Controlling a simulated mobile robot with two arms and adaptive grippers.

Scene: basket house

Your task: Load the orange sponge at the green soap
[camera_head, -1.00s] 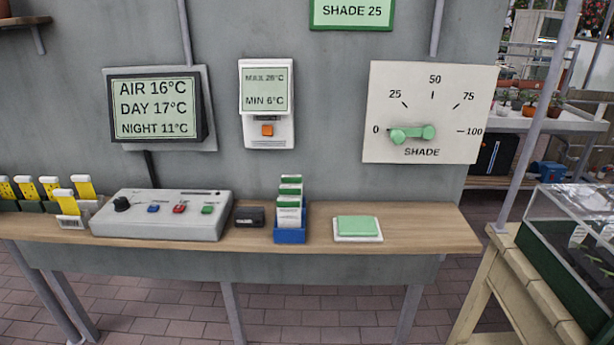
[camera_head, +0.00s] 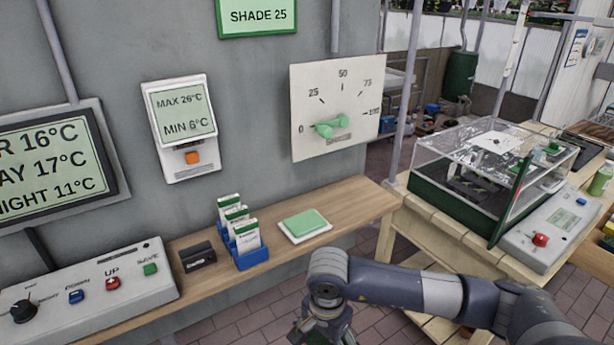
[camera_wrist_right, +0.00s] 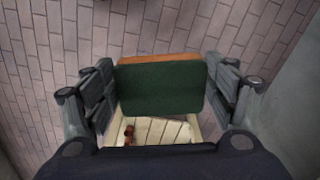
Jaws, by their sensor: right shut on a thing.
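My right gripper (camera_wrist_right: 158,88) is shut on a sponge (camera_wrist_right: 160,90) with a dark green face and an orange edge. The sponge sits between both fingers above the brick floor. In the head view my right arm comes in from the right and the right gripper (camera_head: 326,330) hangs low, cut off by the bottom edge. A flat green block (camera_head: 305,223) lies on a white dish (camera_head: 312,236) on the wall shelf; I cannot tell whether it is the soap. The gripper is in front of and below this dish. My left gripper is not in view.
The wooden shelf (camera_head: 365,207) holds a blue card box (camera_head: 252,258), a dark small box (camera_head: 198,256) and a control box (camera_head: 90,290). A pale wooden bench (camera_head: 420,215) at right carries a clear-lidded case (camera_head: 465,195). Shelf right of the dish is clear.

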